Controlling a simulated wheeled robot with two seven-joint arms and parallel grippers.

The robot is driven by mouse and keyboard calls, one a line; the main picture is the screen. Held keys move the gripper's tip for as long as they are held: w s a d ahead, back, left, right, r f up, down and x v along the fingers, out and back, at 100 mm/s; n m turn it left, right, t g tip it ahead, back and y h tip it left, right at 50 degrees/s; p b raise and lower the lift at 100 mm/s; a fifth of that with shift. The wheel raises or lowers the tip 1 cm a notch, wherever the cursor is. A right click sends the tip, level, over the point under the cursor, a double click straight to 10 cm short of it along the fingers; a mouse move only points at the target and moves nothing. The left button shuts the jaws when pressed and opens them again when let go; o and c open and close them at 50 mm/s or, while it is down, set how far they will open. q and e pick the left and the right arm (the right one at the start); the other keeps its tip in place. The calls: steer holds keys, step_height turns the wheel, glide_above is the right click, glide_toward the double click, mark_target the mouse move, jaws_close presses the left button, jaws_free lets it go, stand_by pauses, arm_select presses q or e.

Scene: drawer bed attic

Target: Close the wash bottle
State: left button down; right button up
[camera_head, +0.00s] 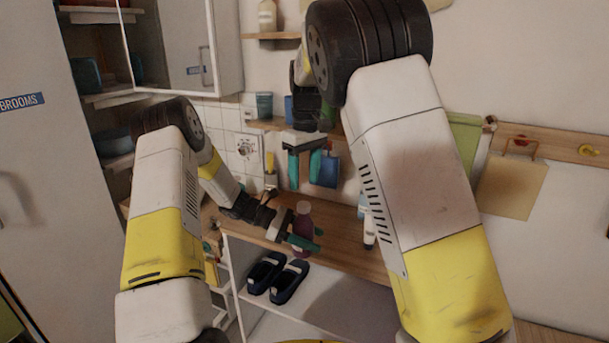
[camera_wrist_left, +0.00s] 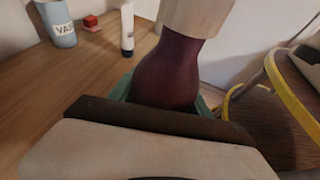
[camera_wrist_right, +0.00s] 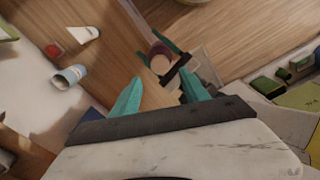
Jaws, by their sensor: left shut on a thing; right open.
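The wash bottle (camera_head: 303,222) is dark purple-red and upright at the wooden counter's front edge. In the left wrist view the bottle (camera_wrist_left: 170,68) has a broad pale top piece (camera_wrist_left: 195,16); I cannot tell whether it is a seated cap. My left gripper (camera_head: 306,240) is shut around the bottle's body, its green fingers on either side. My right gripper (camera_head: 304,167) is open and empty, pointing down above the bottle. In the right wrist view the bottle (camera_wrist_right: 157,49) lies beyond and between its teal fingers (camera_wrist_right: 160,88), seen from above, apart from them.
A white tube with a dark cap (camera_wrist_left: 127,30), a blue-grey cup marked VAS (camera_wrist_left: 60,24) and a small red block (camera_wrist_left: 91,22) stand on the counter (camera_wrist_left: 40,95). Dark blue slippers (camera_head: 277,276) lie on the lower white shelf. A wall shelf (camera_head: 270,124) is behind my right gripper.

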mark_target(304, 204)
step_height(304, 204, down, 8)
steer(key=shift+a+r, duration=0.1)
steer(key=shift+r, duration=0.05)
stand_by(0.4)
jaws_close()
steer(key=m, duration=0.8)
steer(key=shift+o, duration=0.2)
jaws_free()
